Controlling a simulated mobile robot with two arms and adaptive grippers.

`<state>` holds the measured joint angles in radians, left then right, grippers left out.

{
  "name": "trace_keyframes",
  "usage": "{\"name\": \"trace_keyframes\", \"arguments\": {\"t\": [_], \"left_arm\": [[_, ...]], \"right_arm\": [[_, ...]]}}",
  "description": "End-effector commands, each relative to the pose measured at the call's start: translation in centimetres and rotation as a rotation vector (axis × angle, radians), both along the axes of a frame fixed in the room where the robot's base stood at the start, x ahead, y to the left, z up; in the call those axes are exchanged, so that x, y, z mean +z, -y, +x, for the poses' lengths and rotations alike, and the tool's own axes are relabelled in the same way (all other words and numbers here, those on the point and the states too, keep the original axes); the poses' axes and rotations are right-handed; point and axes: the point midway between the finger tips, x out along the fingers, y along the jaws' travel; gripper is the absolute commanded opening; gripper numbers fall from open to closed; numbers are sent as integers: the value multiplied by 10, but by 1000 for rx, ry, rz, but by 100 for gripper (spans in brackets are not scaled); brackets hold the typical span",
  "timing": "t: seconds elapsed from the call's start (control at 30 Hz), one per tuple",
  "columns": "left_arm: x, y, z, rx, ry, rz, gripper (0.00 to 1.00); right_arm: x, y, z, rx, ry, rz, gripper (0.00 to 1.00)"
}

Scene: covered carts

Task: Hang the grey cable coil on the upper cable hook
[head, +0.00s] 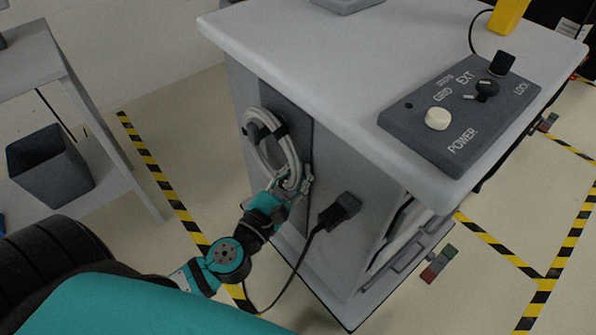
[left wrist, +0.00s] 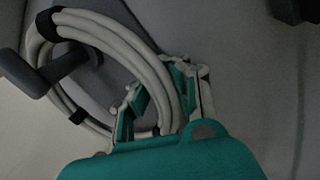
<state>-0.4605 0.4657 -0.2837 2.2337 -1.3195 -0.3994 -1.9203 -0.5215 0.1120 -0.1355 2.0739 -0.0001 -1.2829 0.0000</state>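The grey cable coil (head: 289,160) is a loop of pale strands with black straps, on the side of the cart. It also fills the left of the left wrist view (left wrist: 140,48). A dark grey cable hook (head: 256,131) reaches out through the loop, and the coil lies around it. In the left wrist view the hook (left wrist: 32,75) crosses in front of the coil's left side. My left gripper (head: 289,187) is at the coil's lower right part, which passes between its fingers (left wrist: 164,92). Whether they grip it is unclear. My right gripper is not in view.
The cart top (head: 310,55) overhangs the coil and carries a control panel (head: 460,108). A black plug (head: 338,211) with a hanging cable sticks out to the right, close to my left arm. A dark bin (head: 48,166) stands on a shelf at left.

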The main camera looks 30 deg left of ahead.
Motion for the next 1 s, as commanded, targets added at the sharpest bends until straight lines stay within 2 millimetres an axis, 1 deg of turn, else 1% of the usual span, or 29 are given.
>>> {"name": "trace_keyframes", "arguments": {"t": [0.23,0.3,0.5,0.53,0.83,0.93,1.0], "left_arm": [[1,0,0,0,2,2,0],[1,0,0,0,2,2,10],[1,0,0,0,1,1,37],[1,0,0,0,1,1,39],[-1,0,-2,0,-2,-2,39],[-2,0,-8,0,-4,-2,39],[-3,-1,-17,1,-5,-3,39]], "right_arm": [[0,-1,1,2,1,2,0],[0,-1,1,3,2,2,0],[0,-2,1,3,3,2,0],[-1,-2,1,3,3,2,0],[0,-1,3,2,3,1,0],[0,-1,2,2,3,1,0],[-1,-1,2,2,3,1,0]]}}
